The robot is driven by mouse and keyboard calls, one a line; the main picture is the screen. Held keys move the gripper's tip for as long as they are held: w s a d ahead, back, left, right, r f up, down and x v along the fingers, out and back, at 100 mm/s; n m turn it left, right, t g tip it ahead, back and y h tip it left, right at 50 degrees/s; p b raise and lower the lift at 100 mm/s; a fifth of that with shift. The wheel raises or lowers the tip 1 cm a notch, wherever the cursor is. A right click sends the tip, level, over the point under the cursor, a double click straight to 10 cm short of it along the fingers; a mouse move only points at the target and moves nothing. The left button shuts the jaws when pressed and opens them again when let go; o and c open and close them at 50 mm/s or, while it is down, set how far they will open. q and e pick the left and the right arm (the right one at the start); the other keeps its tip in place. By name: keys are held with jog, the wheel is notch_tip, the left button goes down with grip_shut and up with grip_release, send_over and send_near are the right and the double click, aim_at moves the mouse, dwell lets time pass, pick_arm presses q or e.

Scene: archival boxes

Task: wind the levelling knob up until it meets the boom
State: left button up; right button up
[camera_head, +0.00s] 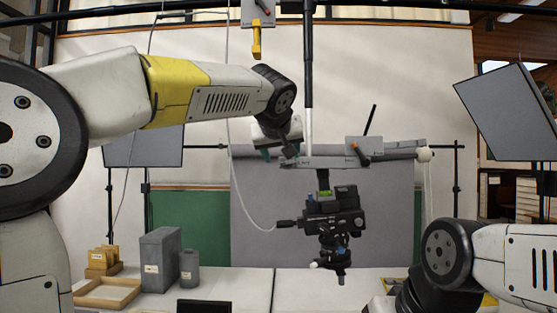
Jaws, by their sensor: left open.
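The boom (330,162) is a grey horizontal bar across the middle, in front of a grey backdrop. A black geared head (335,222) hangs under it, with a small green part near its top and knobs at its sides and bottom. I cannot tell for sure which knob is the levelling knob. My left gripper (281,152) is open at the boom's left end, its fingers pointing down. Whether it touches anything there is unclear. My right arm shows at the lower right; its gripper is out of view.
A black vertical pole (308,60) rises above the boom. Grey boxes (160,259) and a wooden tray (106,293) stand on the white table (250,290) at left. A grey panel (508,110) stands at right.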

aim_at(287, 163)
pick_arm(q)
jog(key=w+d+f, duration=0.1)
jog(key=w, duration=0.6)
jog(key=shift+w+d+f, duration=0.15)
jog(key=shift+w+f, duration=0.05)
jog(key=shift+w, duration=0.05)
jog(key=shift+c, duration=0.2)
grip_shut()
